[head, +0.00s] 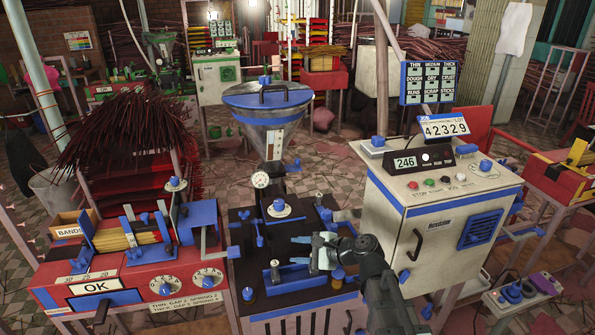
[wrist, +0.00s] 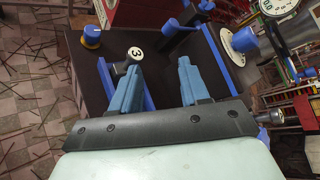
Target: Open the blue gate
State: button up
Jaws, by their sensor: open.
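My gripper (head: 298,250) is open and empty over the black-topped bench (head: 243,281), its fingers pointing left. The wrist view shows its two blue-grey fingers (wrist: 160,68) apart, with no thing held between them. A knob marked 3 (wrist: 135,54) shows just past the left fingertip; I cannot tell if they touch. Blue bars (wrist: 221,50) lie along the bench top beyond the fingers. An upright blue plate (head: 201,220) stands left of the bench, at the end of the red machine (head: 60,276). No part is labelled as the gate, so I cannot tell which blue part it is.
A steel hopper with a blue lid (head: 268,94) and a round gauge (head: 261,180) stand behind the bench. A white cabinet (head: 392,225) stands close on the right. Dark incense sticks (head: 125,130) are piled at the left. Blue knobs and posts crowd the bench top.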

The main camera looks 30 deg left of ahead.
jog(key=w+a+r+m+t+y, duration=0.1)
jog(key=w+a+r+m+t, duration=0.25)
jog(key=w, duration=0.35)
jog(key=w+a+r+m+t+y, duration=0.2)
jog(key=w+r+m, duration=0.3)
jog(key=w, duration=0.2)
jog(key=m+t, duration=0.4)
jog(key=m, duration=0.3)
send_near(299, 162)
jog(key=x, duration=1.1)
jog(key=shift+r, duration=0.1)
grip_shut()
